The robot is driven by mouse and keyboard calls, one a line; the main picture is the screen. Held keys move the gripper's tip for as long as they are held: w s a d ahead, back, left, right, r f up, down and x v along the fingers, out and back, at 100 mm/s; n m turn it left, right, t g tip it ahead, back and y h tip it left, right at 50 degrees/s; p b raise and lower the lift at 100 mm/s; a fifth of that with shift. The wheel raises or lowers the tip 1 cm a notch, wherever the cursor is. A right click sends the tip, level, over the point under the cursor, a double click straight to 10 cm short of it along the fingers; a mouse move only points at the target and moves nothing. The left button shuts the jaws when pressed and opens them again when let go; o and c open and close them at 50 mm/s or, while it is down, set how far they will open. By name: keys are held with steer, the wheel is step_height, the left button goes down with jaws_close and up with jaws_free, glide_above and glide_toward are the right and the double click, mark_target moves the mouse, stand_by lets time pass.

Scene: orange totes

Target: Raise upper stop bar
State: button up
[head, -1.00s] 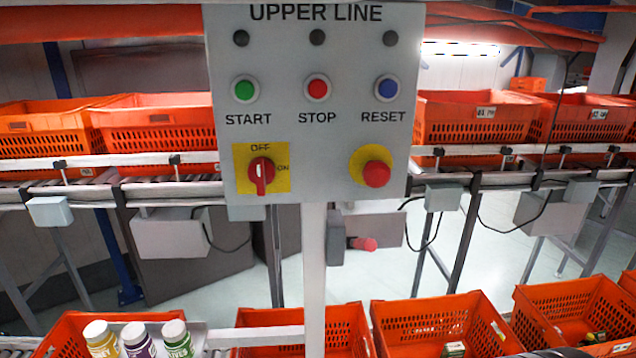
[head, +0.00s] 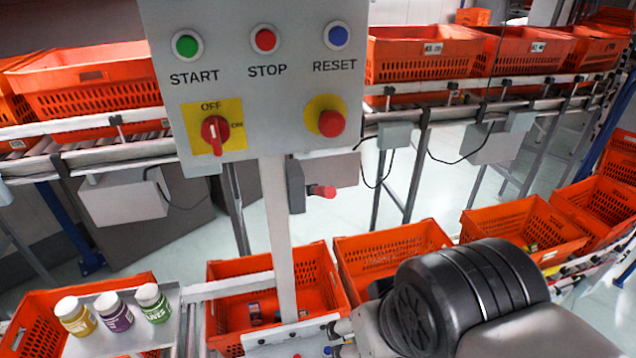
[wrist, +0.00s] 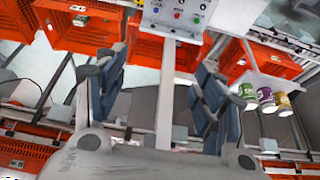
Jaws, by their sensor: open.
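The grey UPPER LINE panel (head: 250,100) stands on a white post at upper left of the head view. It carries a green START button (head: 187,45), a red STOP button (head: 264,40), a blue RESET button (head: 337,36), a red OFF/ON switch (head: 215,135) and a red mushroom button (head: 331,123). A pale rail (head: 110,120) runs along the upper conveyor; I cannot tell whether it is the stop bar. My gripper (wrist: 160,60) is open and empty in the wrist view, its fingers either side of the post.
Orange totes (head: 420,50) line the upper conveyor, and more totes (head: 390,245) stand on the lower one. Three bottles (head: 112,312) stand on a metal tray at lower left. A lower button panel (head: 290,334) is near my arm. Bare floor shows between the conveyors.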

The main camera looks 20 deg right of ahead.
steer(key=shift+w, duration=0.1)
steer(key=shift+c, duration=0.6)
steer(key=w+r+t+b, duration=0.1)
steer(key=w+r+b, duration=0.2)
steer(key=w+r, duration=0.2)
steer(key=w+r+t+b, duration=0.1)
steer(key=w+r+b, duration=0.3)
steer(key=w+r, duration=0.1)
steer(key=shift+w+r, duration=0.25)
steer(key=shift+r, duration=0.1)
steer(key=c, duration=0.8)
steer(key=shift+m+t, duration=0.3)
steer(key=shift+t, duration=0.4)
steer(key=w+r+b, duration=0.1)
steer(key=w+r, duration=0.1)
steer(key=w+r+b, duration=0.1)
steer(key=r+b, duration=0.1)
steer(key=r, duration=0.1)
steer(key=w+r+b, duration=0.2)
steer(key=r, duration=0.1)
steer(key=shift+w+d, duration=0.25)
steer(key=shift+w, duration=0.05)
jaws_close()
steer(key=shift+w+r, duration=0.2)
steer(key=shift+r, duration=0.4)
